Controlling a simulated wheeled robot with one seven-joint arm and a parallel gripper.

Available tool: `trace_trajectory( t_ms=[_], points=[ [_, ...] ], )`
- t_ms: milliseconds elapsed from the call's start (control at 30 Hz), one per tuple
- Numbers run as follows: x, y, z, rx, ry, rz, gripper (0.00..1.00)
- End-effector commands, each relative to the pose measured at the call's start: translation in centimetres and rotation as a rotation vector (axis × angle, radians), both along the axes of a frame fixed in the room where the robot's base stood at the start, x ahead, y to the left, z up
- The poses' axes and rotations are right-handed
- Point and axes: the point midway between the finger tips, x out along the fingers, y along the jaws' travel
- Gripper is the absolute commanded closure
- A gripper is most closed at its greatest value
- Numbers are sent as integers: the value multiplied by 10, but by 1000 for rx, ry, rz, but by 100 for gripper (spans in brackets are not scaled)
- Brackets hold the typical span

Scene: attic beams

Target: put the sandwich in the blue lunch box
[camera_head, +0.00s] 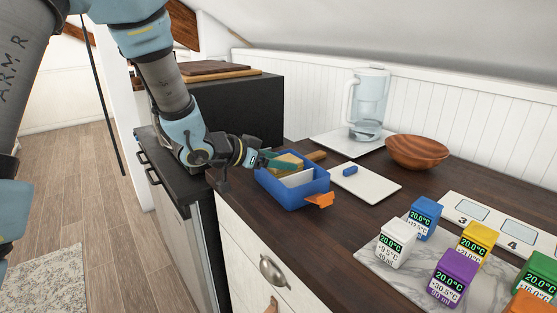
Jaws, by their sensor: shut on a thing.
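The blue lunch box (306,195) stands open on the dark wooden counter, near its front left edge. A pale, flat-sided piece (297,179) shows inside it, and I cannot tell whether it is a divider or food. My gripper (281,163) reaches in from the left, over the back left part of the box. It is shut on a tan piece that looks like the sandwich (289,158), at the height of the box rim. The lower part of the sandwich is hidden, so I cannot tell whether it touches the box floor.
An orange piece (320,200) sits at the box's front right corner. A wooden handle (316,155) lies behind. A white board (371,186) holds a small blue object (350,171). A pitcher (367,104), a wooden bowl (417,151) and several labelled cubes (453,278) stand farther right.

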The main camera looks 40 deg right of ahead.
Motion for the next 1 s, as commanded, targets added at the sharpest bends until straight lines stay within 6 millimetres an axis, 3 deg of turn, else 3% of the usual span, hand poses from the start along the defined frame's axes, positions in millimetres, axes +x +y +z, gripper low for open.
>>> trace_trajectory(
  t_ms=[233, 267, 333, 600, 767, 1000],
  points=[
    [0, 0, -4, -1, 1, 0, 84],
    [0, 0, -4, 0, 1, 0, 22],
    [0, 0, -4, 0, 1, 0, 14],
    [0, 0, -3, 0, 0, 0, 13],
    [0, 0, 14, -1, -2, 0, 13],
    [5, 46, 30, -2, -2, 5, 13]
  ],
)
